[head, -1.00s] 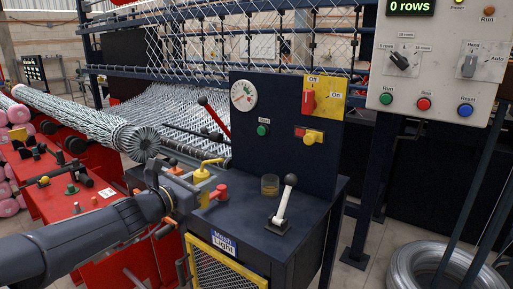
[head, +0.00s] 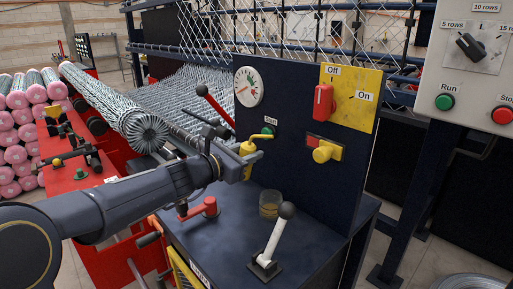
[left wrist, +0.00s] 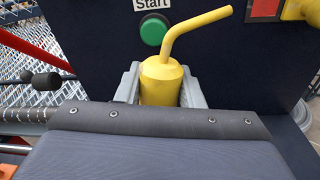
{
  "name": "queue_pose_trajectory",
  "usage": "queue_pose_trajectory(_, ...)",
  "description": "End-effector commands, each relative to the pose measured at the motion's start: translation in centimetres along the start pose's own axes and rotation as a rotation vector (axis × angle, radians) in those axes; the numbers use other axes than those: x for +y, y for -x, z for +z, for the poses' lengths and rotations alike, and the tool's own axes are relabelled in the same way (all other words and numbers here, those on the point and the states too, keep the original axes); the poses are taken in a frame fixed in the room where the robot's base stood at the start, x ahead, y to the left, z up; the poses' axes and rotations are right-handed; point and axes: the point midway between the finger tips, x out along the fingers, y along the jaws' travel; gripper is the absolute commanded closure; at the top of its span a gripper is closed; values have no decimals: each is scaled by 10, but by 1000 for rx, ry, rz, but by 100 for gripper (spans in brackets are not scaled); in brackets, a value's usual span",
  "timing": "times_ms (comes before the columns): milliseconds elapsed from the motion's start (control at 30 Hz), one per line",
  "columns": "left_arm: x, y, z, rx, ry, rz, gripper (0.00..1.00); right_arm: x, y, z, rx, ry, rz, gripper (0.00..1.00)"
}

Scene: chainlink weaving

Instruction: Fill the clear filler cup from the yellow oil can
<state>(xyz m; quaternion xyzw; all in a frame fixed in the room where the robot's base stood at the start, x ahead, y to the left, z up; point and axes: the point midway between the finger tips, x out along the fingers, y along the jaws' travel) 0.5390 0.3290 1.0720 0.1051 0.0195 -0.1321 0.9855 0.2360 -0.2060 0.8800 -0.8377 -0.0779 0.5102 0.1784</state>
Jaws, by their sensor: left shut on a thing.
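The yellow oil can (head: 247,153) is held by my left gripper (head: 240,166), above the dark cabinet top. In the left wrist view the can (left wrist: 161,82) stands upright between the two grey fingers (left wrist: 160,92), its bent spout pointing to the upper right. The clear filler cup (head: 270,203) stands on the cabinet top, below and to the right of the can, with amber liquid showing in its lower part. The can is apart from the cup. My right gripper is in neither view.
A lever with a black knob (head: 278,229) stands in front of the cup. A red handle (head: 199,208) lies left of it. The upright panel (head: 285,165) behind carries a gauge (head: 249,87), a green Start button (head: 267,131), a yellow knob (head: 324,152) and a red switch (head: 324,101).

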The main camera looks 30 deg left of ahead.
Motion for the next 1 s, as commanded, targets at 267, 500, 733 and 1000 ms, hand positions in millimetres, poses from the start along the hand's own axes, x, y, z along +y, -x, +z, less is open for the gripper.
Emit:
queue_pose_trajectory(267,1,0,-31,50,-151,1,92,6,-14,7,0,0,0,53)
queue_pose_trajectory(500,1,0,-60,111,-342,0,92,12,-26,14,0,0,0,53)
queue_pose_trajectory(733,2,1,-60,122,-375,0,92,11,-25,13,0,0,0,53)
queue_pose_trajectory(1000,2,1,-61,121,-374,0,92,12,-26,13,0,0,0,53)
